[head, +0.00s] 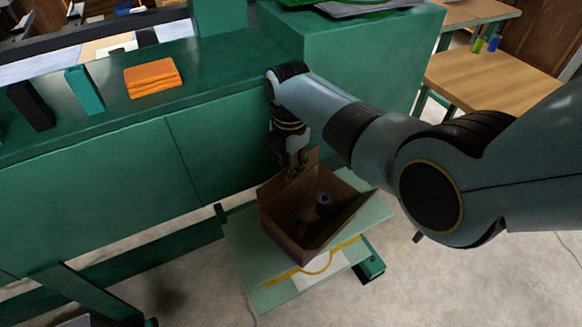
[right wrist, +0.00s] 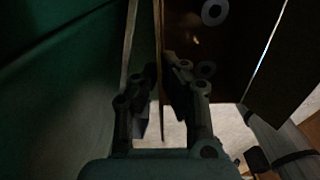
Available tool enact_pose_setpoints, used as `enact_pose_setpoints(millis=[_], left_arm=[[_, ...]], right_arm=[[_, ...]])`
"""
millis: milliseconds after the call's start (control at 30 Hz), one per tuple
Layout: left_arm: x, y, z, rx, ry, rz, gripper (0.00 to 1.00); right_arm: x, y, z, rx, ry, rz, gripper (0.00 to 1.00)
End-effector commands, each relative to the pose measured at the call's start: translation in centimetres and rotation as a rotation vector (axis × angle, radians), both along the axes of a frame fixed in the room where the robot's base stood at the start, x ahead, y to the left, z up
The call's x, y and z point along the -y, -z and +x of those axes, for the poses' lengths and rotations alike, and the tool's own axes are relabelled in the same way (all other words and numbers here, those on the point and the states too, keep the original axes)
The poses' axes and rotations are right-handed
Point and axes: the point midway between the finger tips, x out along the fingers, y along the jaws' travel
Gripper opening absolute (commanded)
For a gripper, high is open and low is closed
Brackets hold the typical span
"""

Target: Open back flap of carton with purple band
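The open brown carton (head: 279,215) sits on a pale green board in the head view, a dark purple strip low on its near side. A spool (head: 323,198) stands inside. My right gripper (head: 293,168) points down at the carton's back edge, by the raised back flap (head: 312,157). In the right wrist view, its fingers (right wrist: 160,75) are close together on either side of a thin cardboard edge (right wrist: 159,35). Whether they grip it is unclear. Dark spools (right wrist: 213,12) show inside the carton on the right. My left gripper is not in view.
A green bench (head: 135,165) stands close behind the carton. A wooden table (head: 500,80) stands at the right. The pale board (head: 245,250) has free room left of the carton.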

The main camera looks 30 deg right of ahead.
Motion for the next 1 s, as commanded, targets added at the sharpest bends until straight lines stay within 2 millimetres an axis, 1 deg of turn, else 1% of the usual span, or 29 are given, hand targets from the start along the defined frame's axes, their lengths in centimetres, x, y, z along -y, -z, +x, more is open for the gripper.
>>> enact_pose_setpoints(millis=[167,200,333,567,667,767,867,1000], left_arm=[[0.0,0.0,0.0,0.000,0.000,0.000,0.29],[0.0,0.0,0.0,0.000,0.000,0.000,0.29],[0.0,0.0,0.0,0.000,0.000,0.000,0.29],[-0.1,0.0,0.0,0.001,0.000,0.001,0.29],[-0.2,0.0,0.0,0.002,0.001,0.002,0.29],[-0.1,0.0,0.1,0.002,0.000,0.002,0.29],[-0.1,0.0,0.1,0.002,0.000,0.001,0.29],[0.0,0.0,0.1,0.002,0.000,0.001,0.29]], right_arm=[[0.0,0.1,-0.1,0.000,0.000,0.000,0.00],[0.0,0.1,-0.1,0.000,0.000,0.000,0.09],[0.0,0.0,-0.1,0.001,0.000,0.000,0.26],[0.0,0.0,0.0,0.002,0.000,0.001,0.27],[0.0,-0.3,0.0,0.003,0.000,0.000,0.27],[0.0,-1.4,0.1,0.005,0.000,0.001,0.27],[0.0,-3.3,0.1,0.007,0.001,0.000,0.27],[0.0,-6.6,0.1,0.006,0.001,0.001,0.27]])
